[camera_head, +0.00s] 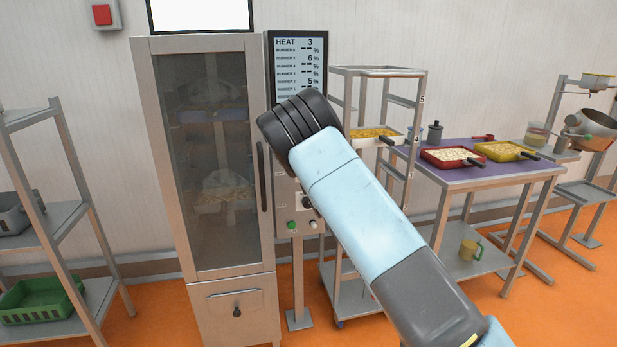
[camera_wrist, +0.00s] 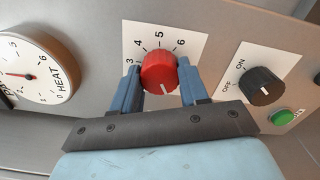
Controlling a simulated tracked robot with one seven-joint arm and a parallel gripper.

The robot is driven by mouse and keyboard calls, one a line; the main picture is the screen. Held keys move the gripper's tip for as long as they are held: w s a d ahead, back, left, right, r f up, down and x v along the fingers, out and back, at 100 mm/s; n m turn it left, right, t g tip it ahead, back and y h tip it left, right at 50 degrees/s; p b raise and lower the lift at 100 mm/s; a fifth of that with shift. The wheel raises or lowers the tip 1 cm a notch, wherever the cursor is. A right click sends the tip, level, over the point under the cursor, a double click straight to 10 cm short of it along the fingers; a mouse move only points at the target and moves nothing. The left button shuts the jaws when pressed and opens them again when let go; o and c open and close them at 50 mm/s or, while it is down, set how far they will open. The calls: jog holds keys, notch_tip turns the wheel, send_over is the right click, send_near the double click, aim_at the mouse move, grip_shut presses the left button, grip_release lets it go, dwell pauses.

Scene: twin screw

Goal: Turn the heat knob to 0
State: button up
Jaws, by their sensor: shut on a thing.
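The red heat knob (camera_wrist: 160,72) sits on a white dial plate (camera_wrist: 193,47) in the wrist view, with 3, 4, 5 and 6 readable above it. Its white mark points down in the picture, away from those figures; the lower part of the scale is hidden by my gripper. My gripper (camera_wrist: 159,79) is shut on the knob, one blue finger on each side. In the head view my arm hides the knob and the fingers. The display (camera_head: 299,62) there reads HEAT 3.
Left of the knob is a round HEAT gauge (camera_wrist: 34,70) with a red needle. To the right are a black ON/OFF knob (camera_wrist: 264,86) and a green button (camera_wrist: 283,117). The glass-door cabinet (camera_head: 212,150) and a wheeled rack (camera_head: 378,71) stand beside the panel.

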jog(key=o, duration=0.8)
jog(key=shift+s+a+f, duration=0.1)
jog(key=shift+a+f, duration=0.05)
jog(key=shift+f, duration=0.2)
jog(key=shift+o, duration=1.3)
jog(key=shift+r, duration=0.2)
jog(key=v, duration=1.3)
jog(key=shift+s+d, duration=0.2)
jog(key=shift+s, duration=0.1)
